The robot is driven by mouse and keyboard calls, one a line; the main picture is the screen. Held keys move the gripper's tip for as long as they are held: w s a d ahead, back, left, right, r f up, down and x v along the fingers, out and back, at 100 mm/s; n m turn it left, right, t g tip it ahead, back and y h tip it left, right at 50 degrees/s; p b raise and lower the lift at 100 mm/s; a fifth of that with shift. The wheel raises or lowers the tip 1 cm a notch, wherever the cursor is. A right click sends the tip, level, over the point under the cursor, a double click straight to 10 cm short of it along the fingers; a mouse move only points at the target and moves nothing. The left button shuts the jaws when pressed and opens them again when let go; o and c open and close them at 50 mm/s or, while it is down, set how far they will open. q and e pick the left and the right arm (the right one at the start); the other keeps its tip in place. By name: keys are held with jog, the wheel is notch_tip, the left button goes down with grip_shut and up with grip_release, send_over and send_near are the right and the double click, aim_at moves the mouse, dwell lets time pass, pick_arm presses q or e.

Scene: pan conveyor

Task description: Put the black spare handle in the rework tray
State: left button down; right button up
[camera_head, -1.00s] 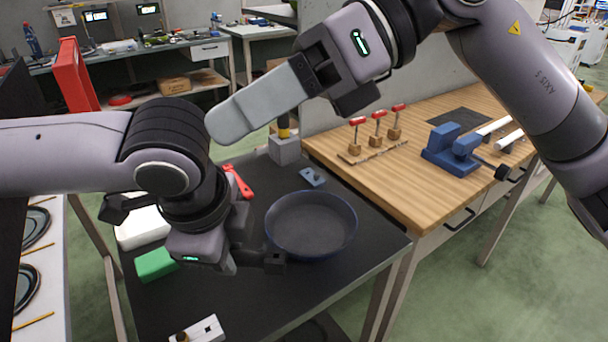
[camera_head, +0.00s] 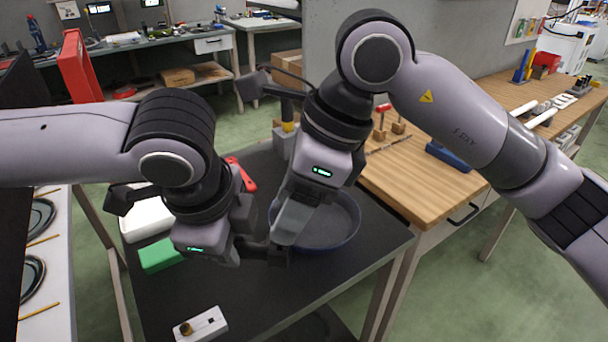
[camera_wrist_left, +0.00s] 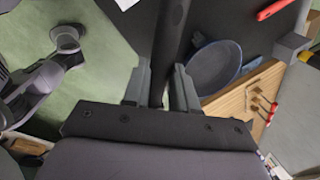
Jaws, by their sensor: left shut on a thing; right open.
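My left gripper (camera_head: 262,252) is low over the black table, in front of the blue pan. In the left wrist view my left gripper (camera_wrist_left: 160,88) is shut on a long dark bar (camera_wrist_left: 167,45), which looks like the black spare handle. In the head view I cannot make out the bar clearly. My right gripper (camera_head: 286,235) is open and points down, close beside the left one and partly covering the pan. A white tray-like thing (camera_head: 140,226) is partly hidden behind my left arm. I cannot tell whether it is the rework tray.
The blue pan (camera_head: 345,222) sits on the black table (camera_head: 270,290). A green block (camera_head: 160,255), a red-handled tool (camera_head: 243,173) and a small white box (camera_head: 202,325) lie around. The wooden bench (camera_head: 420,190) stands right; the table's front is fairly clear.

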aim_at(277, 255)
jog(key=x, duration=0.6)
jog(key=shift+a+f, duration=0.2)
jog(key=shift+f, duration=0.15)
jog(key=shift+w, duration=0.1)
grip_shut()
pick_arm(q)
jog(key=c, duration=0.8)
grip_release()
jog(key=shift+s, duration=0.1)
